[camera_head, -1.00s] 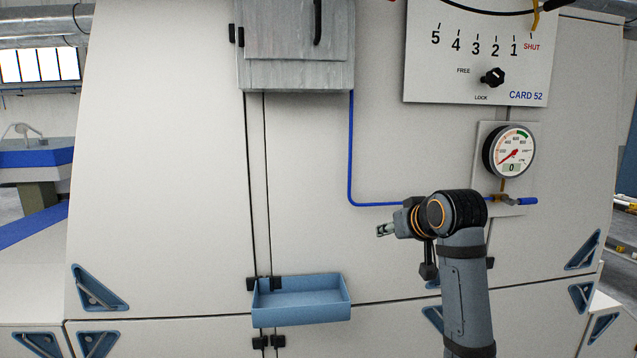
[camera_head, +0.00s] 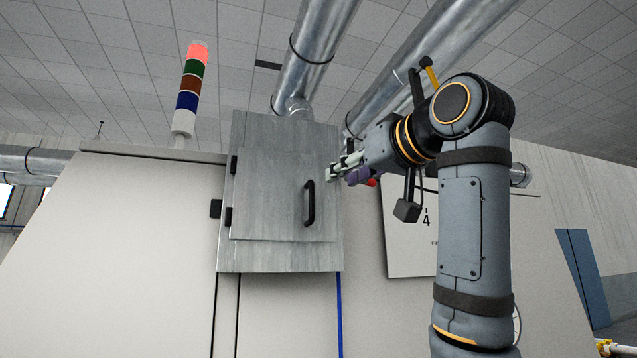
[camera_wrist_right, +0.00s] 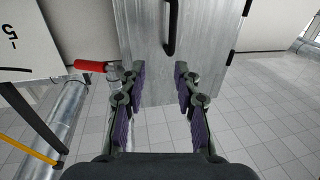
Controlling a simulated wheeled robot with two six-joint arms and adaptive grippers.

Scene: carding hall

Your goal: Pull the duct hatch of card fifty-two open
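The duct hatch (camera_head: 270,195) is a grey metal door on a grey box (camera_head: 285,258), with dark hinges at its left edge. It looks shut. Its black vertical bar handle (camera_head: 309,203) is near its right edge. My right gripper (camera_head: 336,173) is just right of the box, higher than the handle's middle and apart from it. In the wrist view, which shows the scene upside down, my right gripper (camera_wrist_right: 156,73) is open and empty. The handle (camera_wrist_right: 171,28) shows beyond the fingertips, between their lines, with the hatch (camera_wrist_right: 190,45) behind it. My left gripper is out of view.
A round metal duct (camera_head: 312,55) rises from the box; another duct (camera_head: 430,50) runs to its right. A white numbered panel (camera_head: 408,235) is partly behind my right arm. A red-ended part (camera_wrist_right: 90,66) is near the gripper. A signal tower (camera_head: 190,90) stands left, red at top.

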